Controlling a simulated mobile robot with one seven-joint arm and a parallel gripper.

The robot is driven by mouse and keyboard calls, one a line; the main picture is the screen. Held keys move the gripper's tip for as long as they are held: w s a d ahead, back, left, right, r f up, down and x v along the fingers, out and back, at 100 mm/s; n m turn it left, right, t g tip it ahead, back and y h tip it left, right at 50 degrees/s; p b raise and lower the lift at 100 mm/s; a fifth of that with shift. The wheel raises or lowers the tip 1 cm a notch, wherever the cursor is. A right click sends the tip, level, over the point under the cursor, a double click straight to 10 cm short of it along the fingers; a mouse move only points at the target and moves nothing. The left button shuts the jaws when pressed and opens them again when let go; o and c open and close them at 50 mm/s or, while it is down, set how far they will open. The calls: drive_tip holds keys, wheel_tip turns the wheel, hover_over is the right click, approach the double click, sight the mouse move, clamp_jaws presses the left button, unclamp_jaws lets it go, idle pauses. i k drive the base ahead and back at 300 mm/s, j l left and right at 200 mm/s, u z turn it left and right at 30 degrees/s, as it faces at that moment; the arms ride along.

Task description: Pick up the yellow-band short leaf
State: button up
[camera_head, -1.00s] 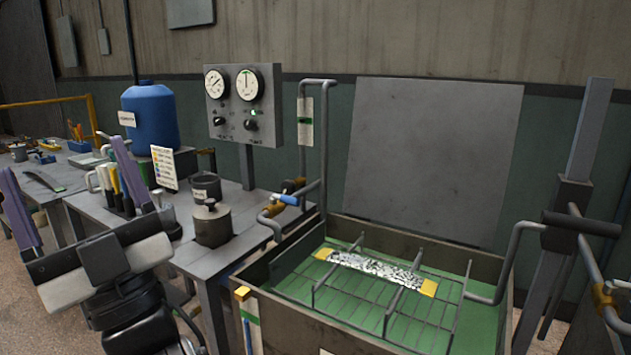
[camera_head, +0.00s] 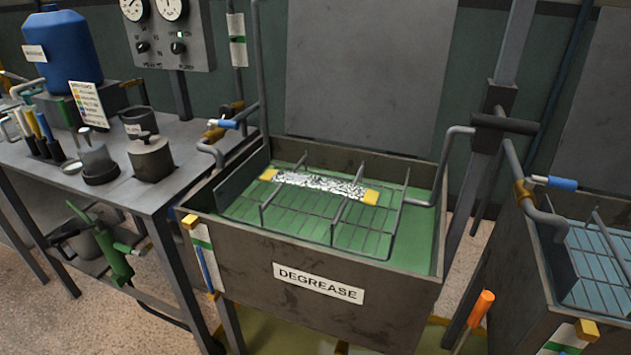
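A leaf (camera_head: 318,184) with yellow bands at both ends and a mottled silver-white middle lies in the degrease tank (camera_head: 315,296). It rests across the wire rack (camera_head: 300,230), near the rack's back, with green beneath. Upright dividers of the rack stand at and beside it. I cannot tell whether the leaf touches the liquid. My gripper is not in view now.
A grey bench (camera_head: 180,190) with a lidded pot (camera_head: 151,157) and a blue container (camera_head: 58,52) stands at left. Pipes (camera_head: 452,165) rise around the tank. A second tank (camera_head: 535,270) stands at right. An orange-handled bar (camera_head: 481,308) stands between the tanks.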

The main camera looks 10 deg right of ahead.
sight(368, 196)
drive_tip(key=i+l+u, duration=0.15)
drive_tip(key=l+u, duration=0.25)
drive_tip(key=i+l+u, duration=0.1)
drive_tip(key=l+u, duration=0.7)
drive_tip(key=i+j, duration=0.05)
drive_tip(key=j, duration=0.05)
